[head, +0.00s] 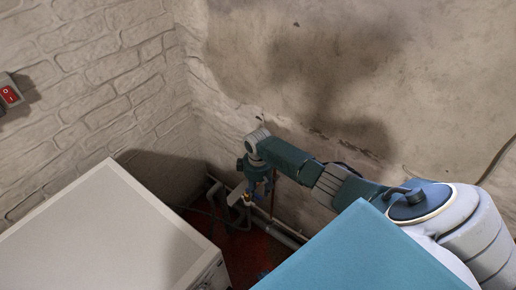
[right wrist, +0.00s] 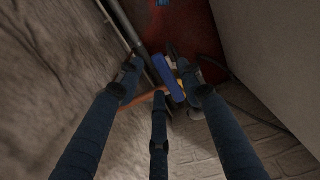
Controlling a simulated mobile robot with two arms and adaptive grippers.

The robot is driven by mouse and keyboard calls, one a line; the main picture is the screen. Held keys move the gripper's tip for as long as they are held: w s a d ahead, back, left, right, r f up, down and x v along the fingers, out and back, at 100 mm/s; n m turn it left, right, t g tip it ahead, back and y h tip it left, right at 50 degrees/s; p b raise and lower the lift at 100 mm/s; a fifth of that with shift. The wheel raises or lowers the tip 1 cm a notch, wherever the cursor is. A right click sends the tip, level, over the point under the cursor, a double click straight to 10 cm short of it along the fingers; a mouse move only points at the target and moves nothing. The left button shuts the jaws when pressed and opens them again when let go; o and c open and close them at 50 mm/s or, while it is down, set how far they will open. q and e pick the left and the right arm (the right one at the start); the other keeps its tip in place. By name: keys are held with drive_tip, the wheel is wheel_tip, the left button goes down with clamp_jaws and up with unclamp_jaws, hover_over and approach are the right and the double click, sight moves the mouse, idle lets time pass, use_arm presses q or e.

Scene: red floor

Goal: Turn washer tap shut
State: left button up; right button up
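The tap has a blue lever handle (right wrist: 168,77) with a small yellowish part beside it, low in the corner among the pipes. My right gripper (right wrist: 157,76) has its three fingers spread, with the blue handle between their tips. I cannot tell whether any finger touches it. In the head view my right gripper (head: 254,187) points down at the pipes in the corner and partly hides the tap. My left gripper is in neither view.
A white box-shaped appliance (head: 105,235) stands at the lower left, close to the corner. Pipes (head: 285,238) run low along the plaster wall (head: 330,75). A brick wall (head: 85,85) with a red switch (head: 9,95) is on the left. Little red floor shows between.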

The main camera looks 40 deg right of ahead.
drive_tip(key=shift+s, duration=0.1)
drive_tip(key=shift+r, duration=0.1)
wheel_tip(320, 180, up, 12)
idle(0.5)
idle(0.4)
